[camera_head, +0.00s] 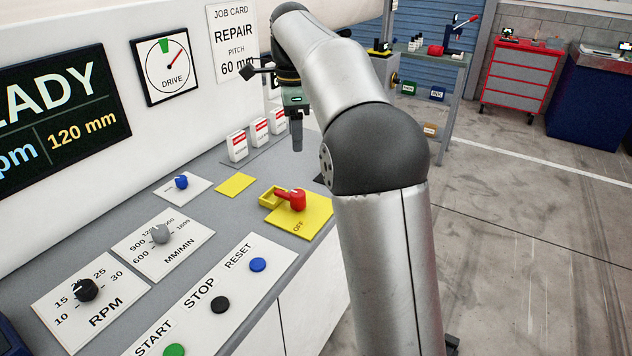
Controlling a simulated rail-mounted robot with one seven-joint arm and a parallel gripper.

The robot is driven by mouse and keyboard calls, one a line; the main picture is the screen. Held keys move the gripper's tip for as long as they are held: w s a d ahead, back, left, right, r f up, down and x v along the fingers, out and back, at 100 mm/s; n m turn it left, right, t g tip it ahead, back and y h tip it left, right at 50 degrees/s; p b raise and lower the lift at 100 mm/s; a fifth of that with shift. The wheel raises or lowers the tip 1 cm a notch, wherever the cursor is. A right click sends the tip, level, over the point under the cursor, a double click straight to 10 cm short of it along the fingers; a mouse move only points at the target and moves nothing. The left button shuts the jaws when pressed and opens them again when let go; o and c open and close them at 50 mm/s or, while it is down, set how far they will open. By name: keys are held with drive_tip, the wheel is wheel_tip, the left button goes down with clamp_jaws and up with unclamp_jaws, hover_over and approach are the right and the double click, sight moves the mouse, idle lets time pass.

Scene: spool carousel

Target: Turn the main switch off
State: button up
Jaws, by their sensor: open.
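The main switch is a red rotary handle (296,199) on a yellow plate (312,222) on the grey console top. Its lever points left, toward a small yellow bracket (268,200) at the plate's left edge. The word OFF is printed on the plate's near side, and the lever does not point at it. The plate's right edge lies close to my arm in the picture. My gripper (297,143) is above and behind the switch, pointing down, open and apart from it. Its fingers overlap edge-on, and nothing shows between them.
Several white-and-red tags (258,132) stand behind the switch. The floor at right is clear.

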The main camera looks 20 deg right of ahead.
sight(297, 193)
wheel_tip(297, 193, down, 17)
drive_tip(key=shift+a+f+b, duration=0.1)
drive_tip(key=shift+b, duration=0.65)
drive_tip(key=c, duration=1)
